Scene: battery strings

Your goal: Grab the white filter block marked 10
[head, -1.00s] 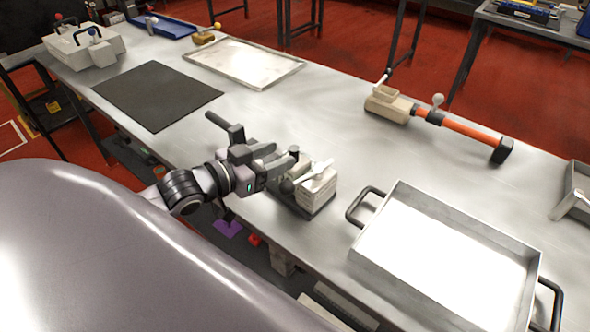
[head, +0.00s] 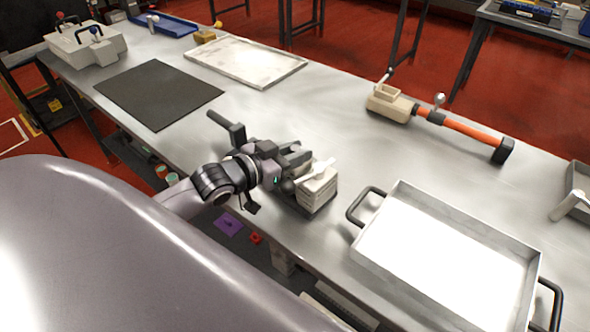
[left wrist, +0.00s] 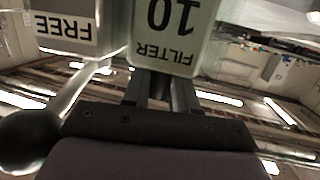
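The white filter block marked 10 (left wrist: 168,30) shows upside down at the top of the left wrist view, its label reading FILTER. In the head view, a pale block assembly with a white lever (head: 317,174) stands on a dark base near the table's front edge. My left gripper (head: 297,158) is beside and slightly above this assembly, its fingers apart. In the left wrist view the fingers (left wrist: 162,90) point toward the filter block, which hides their tips. I cannot tell whether they touch it. My right gripper is out of view.
A block labelled FREE (left wrist: 65,28) and a black ball knob (left wrist: 30,140) are close by in the left wrist view. A metal tray with black handles (head: 395,197) is to the right. A black mat (head: 158,95) lies to the left.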

